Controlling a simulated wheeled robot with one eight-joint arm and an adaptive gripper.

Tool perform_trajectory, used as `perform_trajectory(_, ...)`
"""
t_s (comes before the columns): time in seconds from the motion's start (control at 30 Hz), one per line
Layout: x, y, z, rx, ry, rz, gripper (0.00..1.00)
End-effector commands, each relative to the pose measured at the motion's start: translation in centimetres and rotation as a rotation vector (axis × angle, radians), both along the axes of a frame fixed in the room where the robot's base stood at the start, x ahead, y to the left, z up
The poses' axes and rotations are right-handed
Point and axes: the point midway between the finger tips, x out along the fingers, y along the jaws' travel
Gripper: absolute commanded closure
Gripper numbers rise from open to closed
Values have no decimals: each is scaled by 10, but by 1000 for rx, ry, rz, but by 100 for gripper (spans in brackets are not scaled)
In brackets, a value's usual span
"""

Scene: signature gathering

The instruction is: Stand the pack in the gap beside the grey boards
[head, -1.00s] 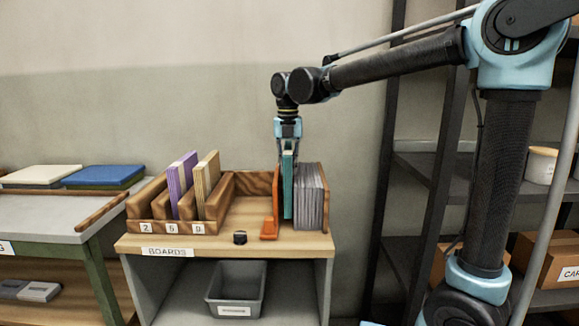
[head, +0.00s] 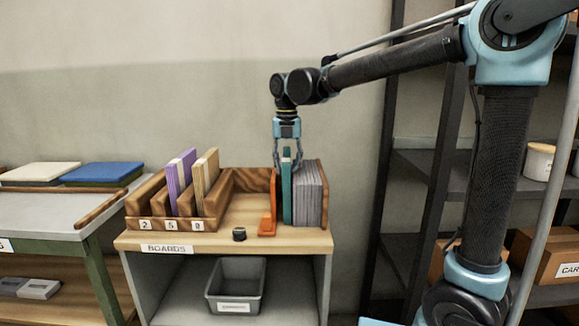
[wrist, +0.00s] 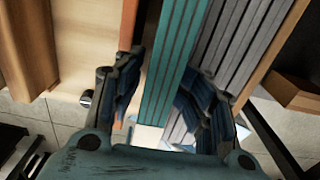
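The teal pack (head: 287,190) stands upright in the gap between the orange bookend (head: 267,225) and the grey boards (head: 309,193). In the wrist view the pack (wrist: 166,75) runs beside the grey boards (wrist: 240,45). My gripper (head: 288,165) is over the top of the pack, its fingers spread on either side. In the wrist view the gripper (wrist: 163,95) is open, with a gap between the left finger and the pack. The right finger is close to the pack and boards; I cannot tell whether it touches. The pack's base is partly hidden.
A wooden slotted rack (head: 170,222) with purple and tan boards stands at the left of the shelf top. A small black object (head: 239,234) lies at the front. A grey bin (head: 236,286) is below. Open shelf top lies between rack and bookend.

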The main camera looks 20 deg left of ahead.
Motion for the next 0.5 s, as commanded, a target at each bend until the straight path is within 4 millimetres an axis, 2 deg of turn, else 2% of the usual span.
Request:
perform_trajectory(0.27,0,0,4,1,0,-1,60)
perform_trajectory(0.37,1,-1,13,1,0,-2,60)
perform_trajectory(0.5,1,-1,36,1,-1,-2,60)
